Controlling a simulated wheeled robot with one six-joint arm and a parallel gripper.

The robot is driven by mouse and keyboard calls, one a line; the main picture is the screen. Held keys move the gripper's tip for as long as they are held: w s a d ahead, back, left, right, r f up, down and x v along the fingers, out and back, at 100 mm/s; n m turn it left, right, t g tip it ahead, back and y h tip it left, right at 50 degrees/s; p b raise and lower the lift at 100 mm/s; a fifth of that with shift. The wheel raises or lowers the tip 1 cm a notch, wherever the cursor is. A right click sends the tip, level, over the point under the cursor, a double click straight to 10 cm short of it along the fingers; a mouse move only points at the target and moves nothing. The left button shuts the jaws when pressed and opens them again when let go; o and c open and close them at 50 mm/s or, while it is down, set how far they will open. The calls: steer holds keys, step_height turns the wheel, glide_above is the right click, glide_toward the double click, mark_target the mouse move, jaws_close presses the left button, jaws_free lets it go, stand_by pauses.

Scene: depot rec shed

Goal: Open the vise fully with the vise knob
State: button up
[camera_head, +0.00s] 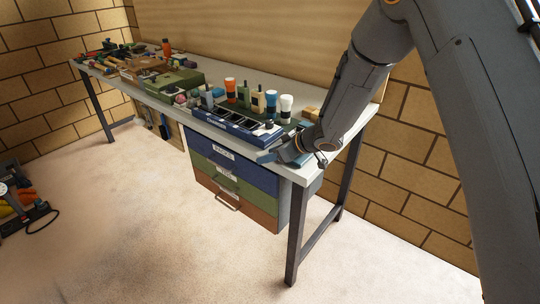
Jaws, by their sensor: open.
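My arm reaches down from the upper right to the near right corner of the workbench (218,128). My gripper (313,149) is at that corner, small and dark in this view, and its fingers are hard to make out. A blue-grey vise (286,153) appears at the same corner, beside and partly behind my gripper. The vise knob cannot be clearly told apart from the gripper here. How far the vise jaws are apart is too small to tell. I cannot tell whether my gripper touches the vise or its knob.
A blue compartment tray (236,125) lies left of the vise, with several bottles and orange- and white-capped containers behind it. A drawer unit (232,177) hangs under the bench. Green boxes and clutter fill the far left. The floor (130,215) in front is clear.

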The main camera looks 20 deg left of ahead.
steer(key=shift+b+v, duration=0.7)
steer(key=shift+v, duration=3.2)
